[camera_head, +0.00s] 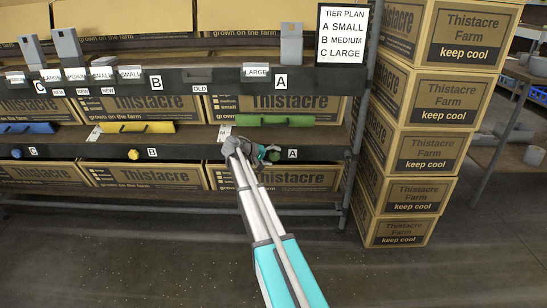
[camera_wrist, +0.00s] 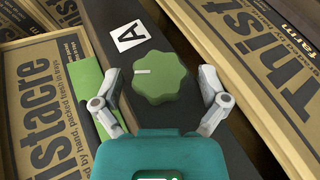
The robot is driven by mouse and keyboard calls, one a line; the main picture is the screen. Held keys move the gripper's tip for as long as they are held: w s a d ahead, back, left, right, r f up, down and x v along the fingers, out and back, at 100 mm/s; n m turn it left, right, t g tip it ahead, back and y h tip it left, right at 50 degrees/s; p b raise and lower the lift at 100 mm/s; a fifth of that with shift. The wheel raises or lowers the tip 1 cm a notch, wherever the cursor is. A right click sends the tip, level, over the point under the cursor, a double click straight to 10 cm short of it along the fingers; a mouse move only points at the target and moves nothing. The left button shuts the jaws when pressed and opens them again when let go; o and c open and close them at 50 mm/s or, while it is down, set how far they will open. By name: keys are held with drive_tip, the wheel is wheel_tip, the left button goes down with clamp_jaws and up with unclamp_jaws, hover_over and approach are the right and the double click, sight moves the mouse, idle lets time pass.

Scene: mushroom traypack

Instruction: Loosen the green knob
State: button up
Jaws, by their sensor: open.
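The green knob (camera_wrist: 160,74) has a scalloped rim and a white pointer line. It sits on a dark rail beside a white "A" label (camera_wrist: 129,36). In the head view the green knob (camera_head: 274,156) is partly covered by my gripper, next to the "A" label (camera_head: 292,154). My gripper (camera_wrist: 162,96) is open, with one finger on each side of the knob's near part. I cannot tell whether the fingers touch it. In the head view my gripper (camera_head: 262,152) is at the lower shelf rail. A green bar (camera_head: 262,120) lies above the knob.
A yellow knob (camera_head: 133,154) and a blue knob (camera_head: 16,153) sit farther left on the same rail, by labels B and C. Cardboard boxes (camera_wrist: 40,105) lie close on both sides of the rail. Stacked boxes (camera_head: 400,192) stand right of the rack.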

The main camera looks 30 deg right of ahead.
drive_tip(key=shift+r+y+p, duration=0.15)
drive_tip(key=shift+y+p, duration=0.35)
drive_tip(key=shift+p, duration=0.25)
